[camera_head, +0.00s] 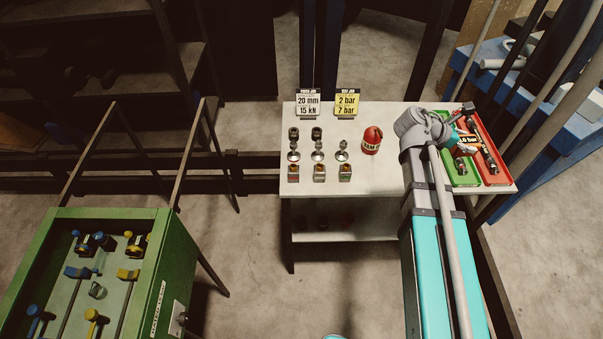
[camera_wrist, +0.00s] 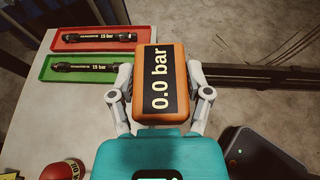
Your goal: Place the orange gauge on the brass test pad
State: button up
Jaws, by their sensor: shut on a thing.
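The orange gauge (camera_wrist: 179,58) is a boxy block with a black face reading "0.0 bar". My gripper (camera_wrist: 161,88) is shut on it, with one pale finger on each side. The wrist view shows the gauge in front of the table's edge and the floor beyond. In the head view my gripper (camera_head: 462,137) is over the trays at the table's right end, and my arm partly hides it; a little of the gauge (camera_head: 467,140) shows there. I cannot make out a brass test pad in either view.
The pale table (camera_head: 340,185) also bears a red can (camera_head: 372,140), several small metal fittings and two signs. A green cabinet (camera_head: 150,265) stands at lower left.

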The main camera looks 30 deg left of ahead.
aim_at(466, 140)
jog(key=shift+r+p, duration=1.65)
jog(key=shift+r, duration=0.6)
jog(key=shift+a, duration=0.1)
